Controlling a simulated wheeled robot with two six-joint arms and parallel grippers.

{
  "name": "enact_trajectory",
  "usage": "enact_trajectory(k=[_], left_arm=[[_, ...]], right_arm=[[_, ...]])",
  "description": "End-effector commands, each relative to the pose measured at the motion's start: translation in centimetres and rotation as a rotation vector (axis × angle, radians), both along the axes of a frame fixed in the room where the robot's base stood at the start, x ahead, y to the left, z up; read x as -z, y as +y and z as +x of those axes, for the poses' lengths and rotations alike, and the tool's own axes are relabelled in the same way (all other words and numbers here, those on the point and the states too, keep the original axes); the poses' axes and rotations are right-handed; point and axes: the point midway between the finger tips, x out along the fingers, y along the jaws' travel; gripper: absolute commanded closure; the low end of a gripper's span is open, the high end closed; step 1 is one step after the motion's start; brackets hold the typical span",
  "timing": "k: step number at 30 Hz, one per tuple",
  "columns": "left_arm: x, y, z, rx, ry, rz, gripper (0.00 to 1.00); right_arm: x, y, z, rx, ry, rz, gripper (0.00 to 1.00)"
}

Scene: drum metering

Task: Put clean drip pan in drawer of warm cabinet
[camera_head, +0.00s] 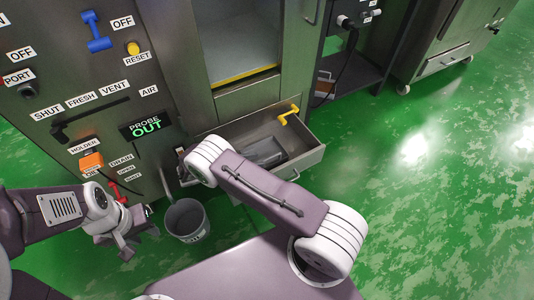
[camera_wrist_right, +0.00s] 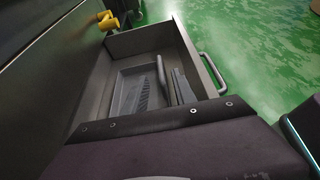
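The drawer (camera_head: 308,158) of the warm cabinet (camera_head: 245,101) is pulled open. A dark grey drip pan (camera_head: 268,150) lies inside it, partly hidden by my right arm. In the right wrist view the pan (camera_wrist_right: 128,92) lies low in the drawer (camera_wrist_right: 146,38), with a ribbed floor. My right gripper (camera_wrist_right: 174,84) reaches down at the pan's right side; its dark fingers are partly hidden, and I cannot tell whether they grip the rim. My left gripper (camera_head: 140,238) is open and empty, left of the bucket.
A grey bucket (camera_head: 186,219) stands on the green floor under the drain. A red drain handle (camera_head: 121,191) is near my left gripper. A yellow handle (camera_head: 289,114) rises above the drawer's far side. Open floor (camera_head: 430,190) lies to the right.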

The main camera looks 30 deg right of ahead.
Motion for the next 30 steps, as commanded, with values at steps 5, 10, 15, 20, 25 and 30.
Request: enact_trajectory(k=[5,10,15,20,25,30], left_arm=[[-0.6,0.0,0.0,0.000,0.000,0.000,0.64],[-0.6,0.0,0.0,0.000,0.000,0.000,0.64],[-0.6,0.0,0.0,0.000,0.000,0.000,0.64],[-0.5,0.0,0.0,0.000,0.000,0.000,0.64],[-0.5,0.0,0.0,0.000,0.000,0.000,0.64],[-0.5,0.0,0.0,0.000,0.000,0.000,0.64]], right_arm=[[-0.6,1.5,-0.1,0.000,0.000,0.000,0.67],[-1.0,1.4,-0.3,0.029,-0.009,0.032,0.67],[-4.0,0.0,-3.4,0.289,-0.113,0.302,0.67],[-8.5,0.2,-9.1,0.709,-0.359,0.653,0.67],[-12.4,1.3,-14.2,1.138,-0.692,0.917,0.67],[-14.1,1.6,-16.5,1.381,-0.921,1.031,0.67]])
